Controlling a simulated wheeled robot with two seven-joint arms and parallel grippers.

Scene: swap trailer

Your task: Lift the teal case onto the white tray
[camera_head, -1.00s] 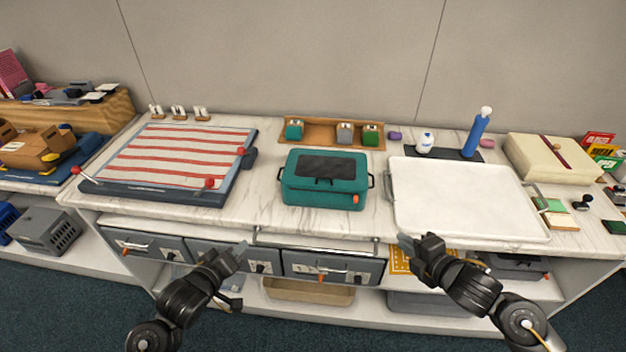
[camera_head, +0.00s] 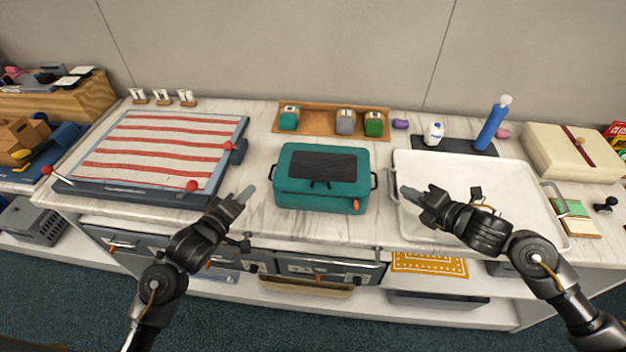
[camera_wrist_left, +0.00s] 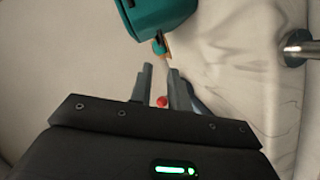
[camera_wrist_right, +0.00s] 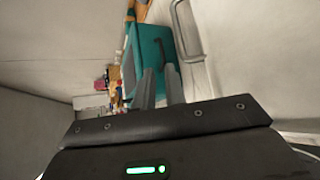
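The teal case (camera_head: 318,198) stands upright on the counter, with a dark panel on its lid, a dark handle on each side and an orange tag in front. The white tray (camera_head: 480,180) lies flat to its right and looks empty. My left gripper (camera_head: 246,194) is open and empty, left of the case and apart from it; its fingers (camera_wrist_left: 160,78) point toward the case's left handle (camera_wrist_left: 160,43). My right gripper (camera_head: 406,191) is open and empty over the tray's left edge, its fingers (camera_wrist_right: 160,85) pointing toward the case (camera_wrist_right: 150,50).
A red-striped board (camera_head: 160,150) lies to the left. A wooden holder (camera_head: 325,121) with small blocks stands behind the case. A blue bottle (camera_head: 492,125) and a cream box (camera_head: 570,150) stand behind the tray. Drawers (camera_head: 325,268) lie below the counter edge.

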